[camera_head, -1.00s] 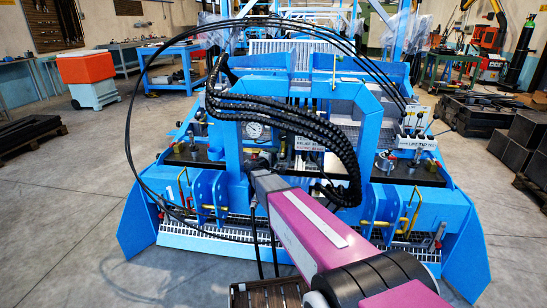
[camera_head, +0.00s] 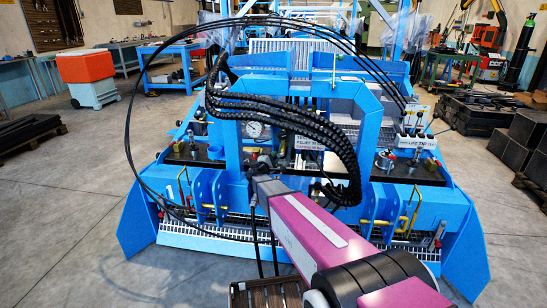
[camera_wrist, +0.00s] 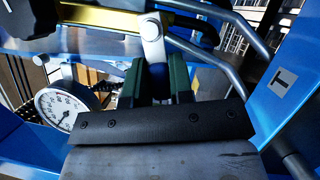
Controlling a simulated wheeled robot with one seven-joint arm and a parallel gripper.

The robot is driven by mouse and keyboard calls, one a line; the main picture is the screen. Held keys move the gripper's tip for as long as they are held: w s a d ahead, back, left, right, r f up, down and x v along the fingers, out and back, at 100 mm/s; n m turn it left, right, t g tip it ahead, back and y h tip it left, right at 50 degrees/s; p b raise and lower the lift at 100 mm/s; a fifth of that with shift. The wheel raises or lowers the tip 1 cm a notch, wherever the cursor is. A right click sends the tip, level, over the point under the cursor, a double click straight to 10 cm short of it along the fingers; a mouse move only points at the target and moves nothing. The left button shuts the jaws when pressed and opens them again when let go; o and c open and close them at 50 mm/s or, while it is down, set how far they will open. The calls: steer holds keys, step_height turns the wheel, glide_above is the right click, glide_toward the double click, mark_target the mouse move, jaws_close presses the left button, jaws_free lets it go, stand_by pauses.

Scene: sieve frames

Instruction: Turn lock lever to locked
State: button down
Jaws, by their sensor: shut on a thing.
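A short pale metal lever (camera_wrist: 154,48) with a rounded top end shows in the wrist view. My gripper (camera_wrist: 167,78), with two dark green fingers, is shut on the lower part of this lever. The fingers hide the part of the lever between them. The lever's top end lies close to a yellow bar (camera_wrist: 100,18). In the head view my arm reaches into the middle of the blue machine (camera_head: 300,100), and the arm and black hoses hide my fingers and the lever.
A round white gauge (camera_wrist: 65,108) is left of my gripper, and it also shows in the head view (camera_head: 254,130). Black hoses (camera_head: 300,120) arch close above my arm. Open floor (camera_head: 60,220) lies at left.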

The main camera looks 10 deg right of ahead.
steer(key=n, duration=0.2)
steer(key=f+n+t, duration=0.1)
steer(key=shift+s+d, duration=0.1)
steer(key=shift+d, duration=0.15)
steer(key=n+t, duration=0.1)
steer(key=n, duration=0.2)
steer(key=d+f+n+t+y, duration=0.1)
steer(key=n, duration=0.2)
steer(key=d+n+t+y, duration=0.1)
steer(key=n+t, duration=0.1)
steer(key=n, duration=0.1)
steer(key=shift+s+f+n, duration=0.3)
steer(key=shift+s+f, duration=0.05)
steer(key=shift+s+d+f+n+t+y, duration=0.1)
steer(key=shift+d+n+t+y, duration=0.15)
steer(key=shift+n+y, duration=0.5)
steer(key=shift+s+d+r+n+t+y, duration=0.1)
steer(key=shift+d+n+t+y, duration=0.15)
steer(key=shift+n, duration=0.95)
steer(key=shift+d+f+n+t+y, duration=0.1)
steer(key=shift+n+t+y, duration=0.1)
steer(key=shift+n+y, duration=0.6)
steer(key=shift+n, duration=0.45)
steer(key=c, duration=1)
jaws_free()
steer(key=shift+s, duration=0.1)
steer(key=v, duration=1)
steer(key=shift+s+f, duration=0.2)
steer(key=shift+s, duration=0.05)
